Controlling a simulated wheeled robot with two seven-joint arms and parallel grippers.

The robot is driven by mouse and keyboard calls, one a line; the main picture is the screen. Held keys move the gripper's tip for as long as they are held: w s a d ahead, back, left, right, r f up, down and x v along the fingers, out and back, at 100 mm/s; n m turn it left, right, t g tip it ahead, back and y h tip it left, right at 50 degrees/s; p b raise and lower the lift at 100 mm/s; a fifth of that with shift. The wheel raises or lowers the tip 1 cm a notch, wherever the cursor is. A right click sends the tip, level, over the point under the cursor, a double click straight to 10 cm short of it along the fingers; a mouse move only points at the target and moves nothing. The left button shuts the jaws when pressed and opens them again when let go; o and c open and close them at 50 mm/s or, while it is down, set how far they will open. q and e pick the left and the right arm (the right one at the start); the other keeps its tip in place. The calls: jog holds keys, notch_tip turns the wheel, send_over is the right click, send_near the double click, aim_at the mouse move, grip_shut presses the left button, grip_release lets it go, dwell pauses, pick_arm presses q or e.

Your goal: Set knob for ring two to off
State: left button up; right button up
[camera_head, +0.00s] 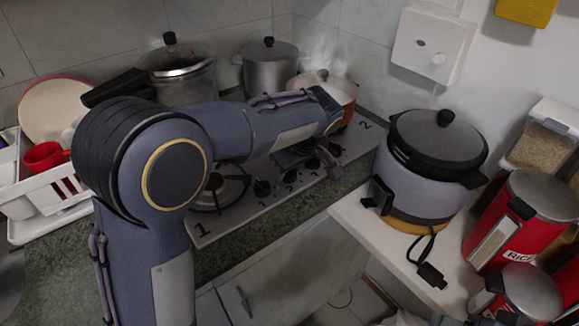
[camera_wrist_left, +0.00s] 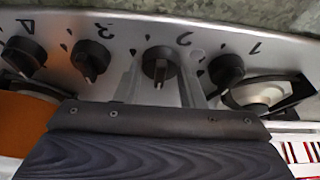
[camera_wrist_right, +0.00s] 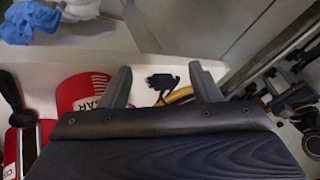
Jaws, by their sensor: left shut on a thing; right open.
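The stove's front panel (camera_wrist_left: 115,60) carries a row of black knobs, seen upside down in the left wrist view. The knob marked 2 (camera_wrist_left: 159,66) sits between the grey fingers of my left gripper (camera_wrist_left: 160,78), which are shut on its sides. Its raised grip runs roughly up and down in that view. In the head view my left gripper (camera_head: 303,160) is over the panel, and my arm hides part of the stove. Ring 2 is at the back right under a steaming orange pot (camera_head: 340,92). My right gripper (camera_wrist_right: 160,80) is open and empty.
Neighbouring knobs 1 (camera_wrist_left: 227,73) and 3 (camera_wrist_left: 91,60) are close to my left fingers. A rice cooker (camera_head: 425,190) and red canisters (camera_head: 515,225) stand right; a dish rack (camera_head: 60,207) stands left.

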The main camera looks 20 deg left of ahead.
pick_arm(q)
jog(key=o, duration=1)
jog(key=v, duration=0.7)
jog(key=shift+r, duration=0.3)
jog(key=shift+s+d, duration=0.1)
jog(key=shift+d, duration=0.05)
